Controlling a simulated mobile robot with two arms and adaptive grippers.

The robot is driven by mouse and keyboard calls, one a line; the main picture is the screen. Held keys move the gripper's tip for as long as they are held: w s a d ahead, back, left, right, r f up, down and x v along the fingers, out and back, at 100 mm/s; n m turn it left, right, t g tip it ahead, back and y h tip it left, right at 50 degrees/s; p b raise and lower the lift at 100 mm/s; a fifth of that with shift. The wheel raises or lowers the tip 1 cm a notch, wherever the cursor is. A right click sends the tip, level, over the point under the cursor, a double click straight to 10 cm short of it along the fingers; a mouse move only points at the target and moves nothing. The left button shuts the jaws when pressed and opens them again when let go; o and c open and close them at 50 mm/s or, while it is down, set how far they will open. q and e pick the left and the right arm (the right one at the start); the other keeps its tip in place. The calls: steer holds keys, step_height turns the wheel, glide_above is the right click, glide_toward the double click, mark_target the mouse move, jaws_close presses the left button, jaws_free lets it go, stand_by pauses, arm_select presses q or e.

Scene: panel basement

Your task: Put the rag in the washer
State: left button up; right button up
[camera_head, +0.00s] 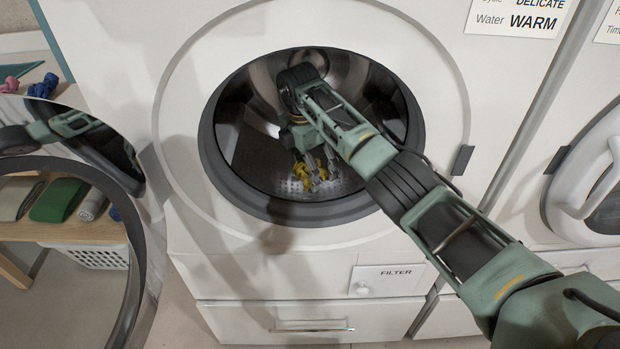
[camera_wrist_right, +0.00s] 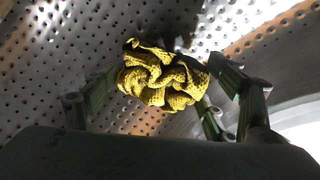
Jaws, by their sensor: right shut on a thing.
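The rag (camera_head: 306,170) is yellow and crumpled. It is inside the washer drum, in the lower middle of the opening. My right gripper (camera_head: 318,178) reaches into the drum and is shut on the rag. In the right wrist view the rag (camera_wrist_right: 165,80) is bunched between the fingers of the gripper (camera_wrist_right: 160,98), with the perforated metal drum wall behind it. I cannot tell whether the rag touches the drum. The washer (camera_head: 220,262) is white with a dark round rim, and its door (camera_head: 150,235) stands open to the left. My left gripper is not in view.
A second washer with a shut white door (camera_head: 592,180) stands at the right. A wooden shelf (camera_head: 60,230) with folded cloths and a white basket (camera_head: 95,257) is at the left, partly behind the open door. My arm passes close to the opening's right rim.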

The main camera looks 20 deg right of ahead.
mark_target(306, 168)
step_height(306, 168, down, 5)
steer(key=shift+r+b, duration=0.1)
steer(key=shift+b, duration=0.2)
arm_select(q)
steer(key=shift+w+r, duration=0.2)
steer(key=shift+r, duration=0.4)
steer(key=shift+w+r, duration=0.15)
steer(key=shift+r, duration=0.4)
arm_select(e)
steer(key=shift+f, duration=0.2)
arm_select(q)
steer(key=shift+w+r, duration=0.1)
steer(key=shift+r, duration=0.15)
arm_select(e)
steer(key=o, duration=0.9)
steer(key=shift+o, duration=0.2)
steer(key=shift+r, duration=0.1)
